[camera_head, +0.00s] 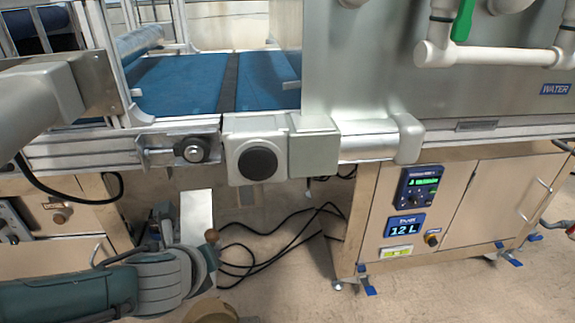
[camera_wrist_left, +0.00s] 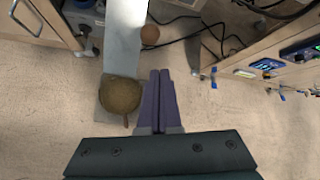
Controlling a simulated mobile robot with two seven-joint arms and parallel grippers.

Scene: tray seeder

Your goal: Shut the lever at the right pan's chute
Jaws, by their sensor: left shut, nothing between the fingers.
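My left gripper (camera_wrist_left: 160,74) shows in the left wrist view with its two purple fingers together and nothing between them. In the head view my left arm comes in at the lower left; its fingertips are hidden there. A flat grey strip (camera_wrist_left: 125,45), which looks like the chute, lies left of the fingers, and part of it shows in the head view (camera_head: 196,212). A brown ball knob (camera_wrist_left: 150,35), likely the lever's, lies beyond the fingertips, apart from them; it also shows in the head view (camera_head: 211,236). The lever's shaft is not clear. My right gripper is not in view.
A round olive-brown thing (camera_wrist_left: 121,94) lies over the strip, left of the fingers. Black cables (camera_head: 290,220) lie on the floor. A cabinet with a display (camera_head: 408,225) stands at the right. A metal rail with a blue belt (camera_head: 185,82) runs above.

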